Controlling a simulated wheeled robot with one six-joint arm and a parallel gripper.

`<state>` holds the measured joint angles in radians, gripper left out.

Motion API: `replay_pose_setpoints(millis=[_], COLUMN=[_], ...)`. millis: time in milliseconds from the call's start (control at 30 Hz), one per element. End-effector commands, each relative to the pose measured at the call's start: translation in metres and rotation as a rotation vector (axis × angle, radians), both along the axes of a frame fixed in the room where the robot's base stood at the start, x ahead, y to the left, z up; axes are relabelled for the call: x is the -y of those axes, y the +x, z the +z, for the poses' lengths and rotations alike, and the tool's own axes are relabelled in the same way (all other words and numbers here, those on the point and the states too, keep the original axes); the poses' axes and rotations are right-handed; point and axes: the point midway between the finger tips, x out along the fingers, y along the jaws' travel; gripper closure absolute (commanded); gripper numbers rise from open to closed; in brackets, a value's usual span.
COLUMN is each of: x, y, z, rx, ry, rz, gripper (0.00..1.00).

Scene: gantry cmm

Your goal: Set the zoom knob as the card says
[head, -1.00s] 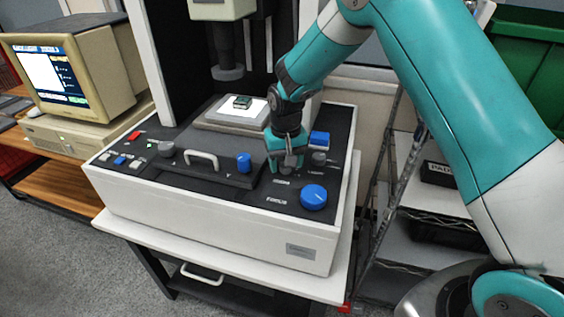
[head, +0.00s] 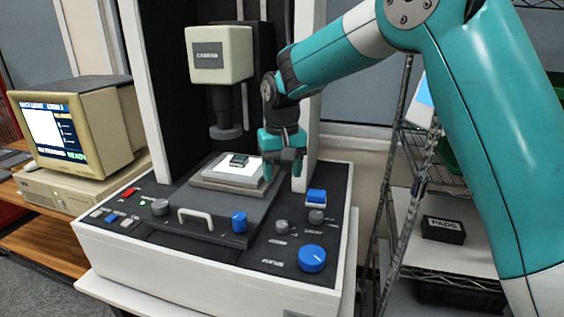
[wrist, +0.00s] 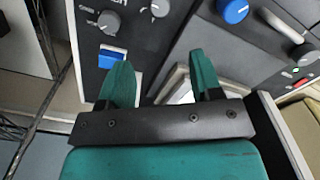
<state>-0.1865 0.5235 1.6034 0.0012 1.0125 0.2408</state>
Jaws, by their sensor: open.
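Two small grey knobs stand on the machine's dark front panel: a left one (head: 282,227) and a right one (head: 316,217). They also show in the wrist view, as the left one (wrist: 160,8) and the right one (wrist: 109,22). The small labels are too blurred to tell surely which knob is zoom. My gripper (head: 283,172) is open and empty, raised above the panel behind the left knob and apart from it. In the wrist view its fingers (wrist: 160,72) are spread with nothing between them. I cannot make out the card surely.
A large blue focus knob (head: 312,258), a blue button (head: 316,196) and a blue knob (head: 239,222) are close by. The stage holds a small dark part (head: 239,160) under the camera head (head: 220,55). A monitor (head: 65,130) stands left. A wire shelf holds a black box (head: 443,229) right.

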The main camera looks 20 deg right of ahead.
Motion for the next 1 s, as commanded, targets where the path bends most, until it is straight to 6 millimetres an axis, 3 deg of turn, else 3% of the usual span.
replay_pose_setpoints(millis=[233,767,867,967,1000], x=[0.0,-0.001,-0.005,-0.015,-0.02], y=[0.0,-0.003,-0.021,-0.064,-0.086], z=[0.026,0.03,0.038,0.049,0.054], rx=[0.0,0.001,0.01,0.028,0.039], ry=[0.0,0.002,0.019,0.061,0.084], rz=[0.0,0.007,0.057,0.166,0.221], gripper=[0.41,0.41,0.41,0.41,0.41])
